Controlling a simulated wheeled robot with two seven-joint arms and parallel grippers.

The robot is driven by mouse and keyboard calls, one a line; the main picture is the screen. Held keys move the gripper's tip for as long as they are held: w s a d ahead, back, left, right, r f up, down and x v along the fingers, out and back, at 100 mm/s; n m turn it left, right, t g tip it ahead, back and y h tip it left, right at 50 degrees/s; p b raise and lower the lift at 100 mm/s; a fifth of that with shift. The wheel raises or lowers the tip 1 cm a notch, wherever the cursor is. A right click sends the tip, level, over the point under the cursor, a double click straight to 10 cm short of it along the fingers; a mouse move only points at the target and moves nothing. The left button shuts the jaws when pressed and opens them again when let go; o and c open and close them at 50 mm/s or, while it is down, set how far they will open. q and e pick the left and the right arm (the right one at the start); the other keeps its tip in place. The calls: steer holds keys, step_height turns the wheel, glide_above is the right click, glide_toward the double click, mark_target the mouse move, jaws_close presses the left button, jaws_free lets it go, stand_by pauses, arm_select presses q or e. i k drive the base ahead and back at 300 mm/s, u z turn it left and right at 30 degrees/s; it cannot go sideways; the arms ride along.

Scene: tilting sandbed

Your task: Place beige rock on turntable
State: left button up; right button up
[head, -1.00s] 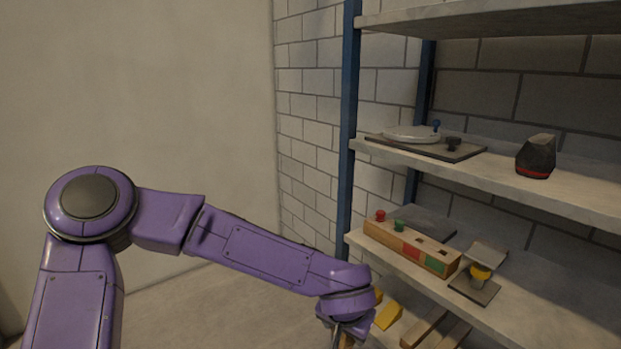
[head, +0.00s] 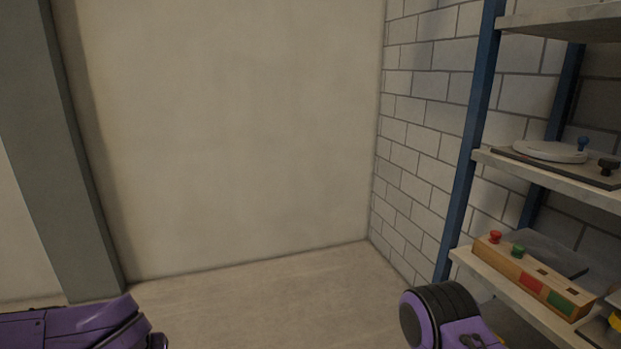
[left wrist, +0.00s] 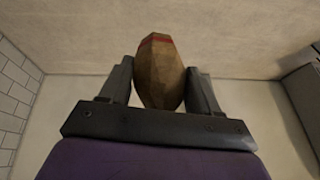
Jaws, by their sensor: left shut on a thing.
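In the left wrist view my left gripper (left wrist: 160,67) is shut on the beige rock (left wrist: 160,80). The rock is tan-brown and faceted, with a red band near its far end, and sits between the two dark fingers. The gripper and rock do not show in the head view. The turntable, a pale round disc (head: 540,151), is on a dark board on the middle shelf at the right of the head view. A blue knob stands at its edge. No rock shows on the disc. My right gripper is not in view.
A blue-posted shelf unit (head: 470,150) stands at the right. Its lower shelf holds a wooden block with red and green pegs (head: 530,275). A black knob (head: 608,167) is on the turntable's board. Purple links of mine show at the bottom. Floor (head: 270,305) before the wall is clear.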

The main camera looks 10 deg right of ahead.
mark_target(550, 149)
steer(key=u, duration=0.15)
steer(key=i, duration=3.2)
steer(key=z, duration=3.55)
